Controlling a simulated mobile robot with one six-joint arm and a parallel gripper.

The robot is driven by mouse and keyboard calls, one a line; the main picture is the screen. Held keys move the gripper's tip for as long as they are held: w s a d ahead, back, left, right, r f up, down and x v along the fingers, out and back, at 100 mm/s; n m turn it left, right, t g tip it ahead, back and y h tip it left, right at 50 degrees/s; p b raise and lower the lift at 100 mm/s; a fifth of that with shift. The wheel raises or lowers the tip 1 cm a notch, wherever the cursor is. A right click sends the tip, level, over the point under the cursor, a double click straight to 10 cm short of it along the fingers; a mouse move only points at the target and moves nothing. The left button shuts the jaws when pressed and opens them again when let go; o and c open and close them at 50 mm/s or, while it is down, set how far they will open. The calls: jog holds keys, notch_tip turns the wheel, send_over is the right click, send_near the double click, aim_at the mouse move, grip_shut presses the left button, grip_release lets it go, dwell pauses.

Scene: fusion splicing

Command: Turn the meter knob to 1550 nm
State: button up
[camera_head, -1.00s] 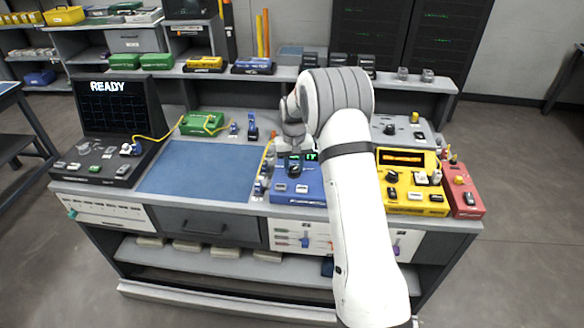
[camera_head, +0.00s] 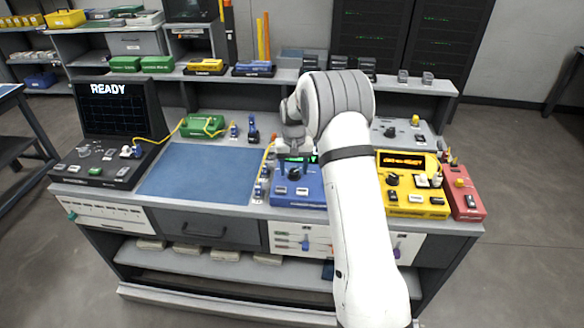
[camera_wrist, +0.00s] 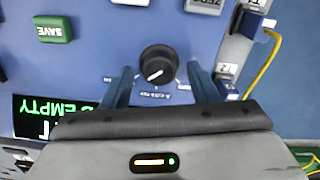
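The blue meter (camera_head: 312,196) stands on the bench, partly hidden by my arm in the head view. Its round black knob (camera_wrist: 158,64) shows in the wrist view, with a white mark pointing to the lower left of that picture. The small scale labels around the knob are too blurred to read. My gripper (camera_wrist: 159,73) is open and empty, one finger on each side of the knob's lower edge in the picture, with gaps showing. I cannot tell how high the tips are above the panel. The meter's display (camera_wrist: 50,112) shows green "EMPTY" text upside down.
A green SAVE button (camera_wrist: 53,29) and a ZERO button (camera_wrist: 204,4) sit on the meter panel. A yellow cable (camera_wrist: 262,66) runs beside the meter. A yellow device (camera_head: 411,195) stands right of my arm. The blue mat (camera_head: 200,172) on the left is clear.

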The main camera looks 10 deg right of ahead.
aim_at(294, 171)
jog(key=shift+r+b, duration=0.4)
jog(key=shift+r, duration=3.45)
